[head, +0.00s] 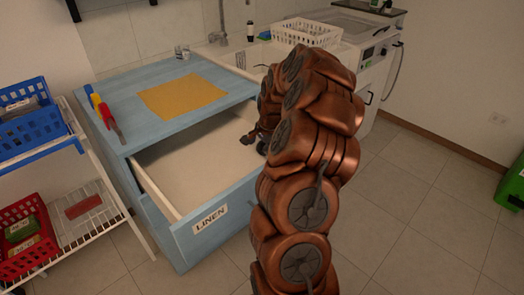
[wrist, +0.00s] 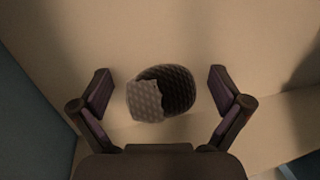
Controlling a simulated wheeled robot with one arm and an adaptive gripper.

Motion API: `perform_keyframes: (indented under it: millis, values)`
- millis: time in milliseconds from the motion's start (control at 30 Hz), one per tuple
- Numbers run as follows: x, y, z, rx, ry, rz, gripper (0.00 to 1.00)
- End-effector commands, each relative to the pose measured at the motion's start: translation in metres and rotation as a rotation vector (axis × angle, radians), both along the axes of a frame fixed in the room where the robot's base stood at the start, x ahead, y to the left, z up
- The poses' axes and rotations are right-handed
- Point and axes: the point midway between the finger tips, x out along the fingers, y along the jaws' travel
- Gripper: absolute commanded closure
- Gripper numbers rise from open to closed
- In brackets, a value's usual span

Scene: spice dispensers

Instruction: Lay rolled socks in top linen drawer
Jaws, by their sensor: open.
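The top linen drawer (head: 185,172) is pulled out of a blue cabinet, with a "LINEN" label on its front. The rolled socks (wrist: 162,92) show in the wrist view as a dark and grey knitted bundle on the pale drawer floor. My gripper (wrist: 162,84) is open, with one finger on each side of the socks and a gap on both sides. In the head view my gripper (head: 254,139) is low at the right rear of the drawer. My arm hides the drawer's right part, and the socks cannot be made out clearly there.
The blue cabinet top (head: 150,75) carries a yellow cloth (head: 183,96), colored-handled tools (head: 104,110) and small cups (head: 182,52). A white wire rack (head: 95,215) with blue and red baskets stands left. A sink counter with a white basket (head: 306,32) is behind. A green bin (head: 512,185) is far right.

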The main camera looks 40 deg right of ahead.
Motion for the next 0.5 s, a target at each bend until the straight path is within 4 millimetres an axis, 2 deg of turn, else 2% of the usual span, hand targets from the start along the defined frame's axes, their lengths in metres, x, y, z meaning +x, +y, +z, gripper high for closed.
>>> perform_keyframes:
  millis: [333, 500]
  values:
    - [0.0, 0.0, 0.006, -0.001, -0.001, 0.0, 0.0]
    - [-0.005, -0.001, 0.03, -0.004, -0.005, -0.001, 0.0]
